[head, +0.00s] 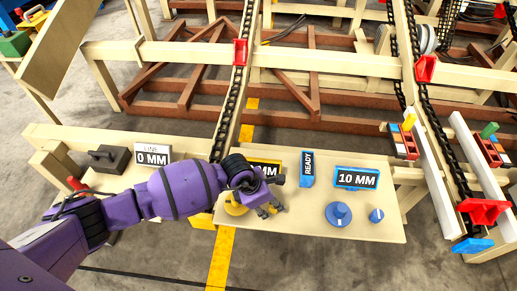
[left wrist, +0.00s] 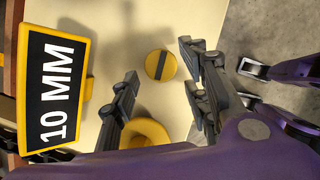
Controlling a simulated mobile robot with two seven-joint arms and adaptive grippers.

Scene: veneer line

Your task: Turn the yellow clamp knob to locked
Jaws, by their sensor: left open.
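My left gripper (head: 271,209) is over the light bench top in the head view, fingers pointing down. In the left wrist view its fingers (left wrist: 159,68) are apart with nothing held between them. A small round yellow knob (left wrist: 160,65) with a dark bar across it lies between and beyond the fingertips; contact is not visible. A larger yellow dial (left wrist: 146,132) sits below it in that view, partly hidden by my gripper; it also shows in the head view (head: 235,206). Which knob is the clamp is not labelled. My right gripper is not in view.
A yellow-framed 10 MM sign (left wrist: 55,90) stands beside the knobs. To the right are a blue READY sign (head: 307,168), a blue 10 MM sign (head: 357,178), a blue dial (head: 339,214) and a small blue knob (head: 376,215). Chains run behind the bench.

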